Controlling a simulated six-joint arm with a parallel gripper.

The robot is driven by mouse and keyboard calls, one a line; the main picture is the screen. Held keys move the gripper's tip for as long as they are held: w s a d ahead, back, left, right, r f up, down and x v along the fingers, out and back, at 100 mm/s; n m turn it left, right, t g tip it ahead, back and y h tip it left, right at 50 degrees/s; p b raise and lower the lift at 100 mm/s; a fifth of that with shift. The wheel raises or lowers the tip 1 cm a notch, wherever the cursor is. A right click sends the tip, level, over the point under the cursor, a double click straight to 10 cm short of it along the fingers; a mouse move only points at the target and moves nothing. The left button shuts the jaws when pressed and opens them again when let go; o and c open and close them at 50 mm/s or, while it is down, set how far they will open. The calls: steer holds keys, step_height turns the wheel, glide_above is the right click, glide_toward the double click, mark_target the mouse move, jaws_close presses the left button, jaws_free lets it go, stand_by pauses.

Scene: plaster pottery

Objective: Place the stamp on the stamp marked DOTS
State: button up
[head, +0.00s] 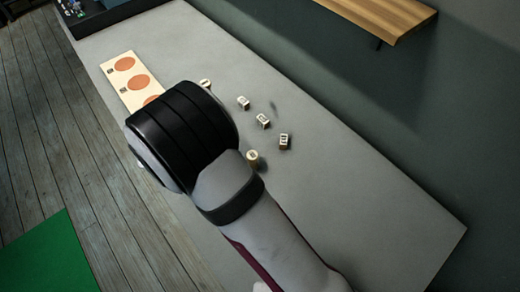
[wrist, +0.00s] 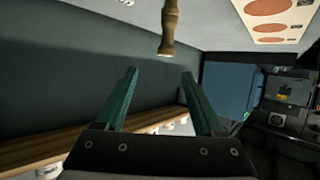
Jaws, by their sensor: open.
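In the wrist view my gripper (wrist: 160,74) is open, with two teal fingers apart and nothing between them. A turned wooden stamp handle (wrist: 170,28) shows beyond the fingertips, apart from them. In the head view several small pale stamps or blocks with dark marks stand on the table, including the nearest one (head: 252,157), a right one (head: 284,141), a middle one (head: 263,121) and a far one (head: 243,103). Their marks are too small to read, so I cannot tell which is DOTS. My arm hides the gripper in the head view.
A pale board (head: 110,66) with orange clay discs (head: 138,83) lies along the table's left side, partly behind my arm. It also shows in the wrist view (wrist: 289,30). A wooden shelf (head: 385,14) is on the wall. The grey table (head: 390,220) is clear at lower right.

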steer(key=s+d+r+m+g+h, duration=0.2)
steer(key=d, duration=0.7)
steer(key=s+d+r+m+g+h, duration=0.1)
steer(key=s+d+r+g+h, duration=0.15)
steer(key=d, duration=0.65)
steer(key=s+d+r+m+g+h, duration=0.2)
steer(key=d+r+h, duration=0.1)
steer(key=d, duration=0.6)
steer(key=s+d+m+g+y, duration=0.1)
steer(key=s+d+g+y, duration=0.15)
steer(key=s, duration=0.65)
steer(key=s+d+g+y, duration=0.1)
steer(key=s+d+g, duration=0.3)
steer(key=s, duration=0.5)
steer(key=s+a+f+y, duration=0.1)
steer(key=s+a+y, duration=0.5)
steer(key=s, duration=0.1)
steer(key=shift+a+n+g, duration=0.2)
steer(key=shift+n+g, duration=0.1)
steer(key=shift+s, duration=0.1)
